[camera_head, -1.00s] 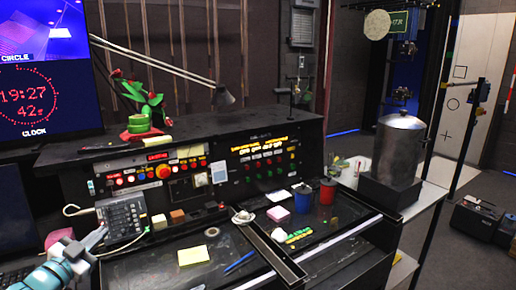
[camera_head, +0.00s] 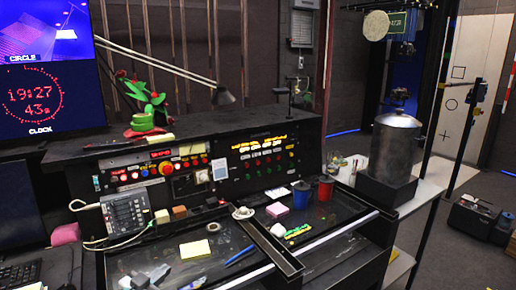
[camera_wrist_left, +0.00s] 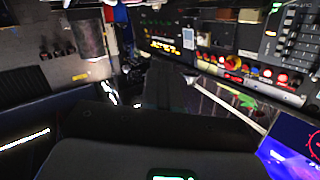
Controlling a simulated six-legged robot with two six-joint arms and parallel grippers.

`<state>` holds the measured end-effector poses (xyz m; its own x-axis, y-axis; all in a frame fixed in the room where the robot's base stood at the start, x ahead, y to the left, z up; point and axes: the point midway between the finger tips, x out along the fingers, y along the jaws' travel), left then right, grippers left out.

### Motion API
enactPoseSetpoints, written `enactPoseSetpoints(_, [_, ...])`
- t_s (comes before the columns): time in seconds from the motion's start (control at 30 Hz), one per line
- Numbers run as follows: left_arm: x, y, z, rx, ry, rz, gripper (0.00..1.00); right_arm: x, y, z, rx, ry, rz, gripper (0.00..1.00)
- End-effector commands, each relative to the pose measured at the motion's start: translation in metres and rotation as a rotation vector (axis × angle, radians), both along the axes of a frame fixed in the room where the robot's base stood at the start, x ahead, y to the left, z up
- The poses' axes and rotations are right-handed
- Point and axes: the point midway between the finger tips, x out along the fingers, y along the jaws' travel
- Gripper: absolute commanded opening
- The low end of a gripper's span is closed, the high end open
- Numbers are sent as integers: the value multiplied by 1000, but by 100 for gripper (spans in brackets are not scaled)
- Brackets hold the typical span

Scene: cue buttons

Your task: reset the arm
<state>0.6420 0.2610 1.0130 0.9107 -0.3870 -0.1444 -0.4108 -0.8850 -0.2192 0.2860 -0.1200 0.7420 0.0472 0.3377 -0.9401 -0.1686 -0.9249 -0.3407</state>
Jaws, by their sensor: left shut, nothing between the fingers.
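In the left wrist view dark parts of my own arm fill the lower middle, and the console appears upside down. My right gripper is not in view.
The button console (camera_head: 180,170) has lit red, yellow and green buttons. A metal canister (camera_head: 394,150) stands further right.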

Motion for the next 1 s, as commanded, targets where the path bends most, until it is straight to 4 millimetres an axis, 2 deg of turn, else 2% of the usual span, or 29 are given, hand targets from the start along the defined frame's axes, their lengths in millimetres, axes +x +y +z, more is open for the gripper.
enactPoseSetpoints(0.03, [-8, -19, -24, -37, 68, -7, 0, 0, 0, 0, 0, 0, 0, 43])
enactPoseSetpoints(0.13, [-31, -54, -76, -113, 234, 1, 0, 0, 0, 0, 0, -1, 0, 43])
enactPoseSetpoints(0.27, [-84, -96, -147, -196, 503, 37, 0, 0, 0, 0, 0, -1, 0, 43])
enactPoseSetpoints(0.37, [-138, -122, -196, -238, 729, 80, 0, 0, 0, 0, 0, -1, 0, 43])
enactPoseSetpoints(0.4, [-164, -131, -213, -248, 823, 101, 0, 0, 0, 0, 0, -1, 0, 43])
enactPoseSetpoints(0.47, [-203, -140, -235, -258, 965, 141, 0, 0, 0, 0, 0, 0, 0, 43])
enactPoseSetpoints(0.5, [-230, -144, -246, -262, 1058, 171, 0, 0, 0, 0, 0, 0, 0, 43])
enactPoseSetpoints(0.6, [-290, -147, -264, -268, 1259, 252, 0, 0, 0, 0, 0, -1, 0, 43])
enactPoseSetpoints(0.7, [-332, -144, -269, -275, 1401, 332, 0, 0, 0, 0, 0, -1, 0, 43])
enactPoseSetpoints(0.8, [-354, -142, -270, -280, 1486, 387, 0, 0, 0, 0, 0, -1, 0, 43])
enactPoseSetpoints(1.0, [-358, -141, -271, -280, 1514, 401, 0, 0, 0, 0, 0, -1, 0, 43])
